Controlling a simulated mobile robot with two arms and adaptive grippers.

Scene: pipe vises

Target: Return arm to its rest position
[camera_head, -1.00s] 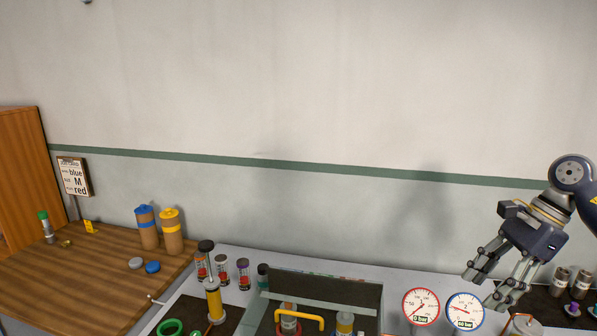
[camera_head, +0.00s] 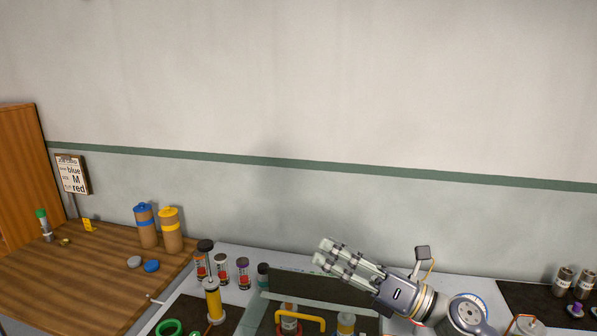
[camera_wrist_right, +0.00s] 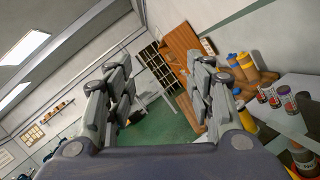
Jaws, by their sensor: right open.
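My right gripper (camera_head: 322,252) is in the lower right of the head view, above the back of the white bench, with its fingers pointing to the upper left. Its arm comes in from the bottom right. In the right wrist view its two fingers (camera_wrist_right: 160,85) stand wide apart with nothing between them, so it is open and empty. Behind the fingers that view shows green floor, a wooden cabinet and the room. My left gripper is not in view.
Below the gripper is a tray with a yellow handle (camera_head: 300,315). Several cans and a yellow cylinder (camera_head: 214,302) stand to its left. A wooden table (camera_head: 75,285) with blue-capped and yellow-capped containers (camera_head: 171,232) is at left.

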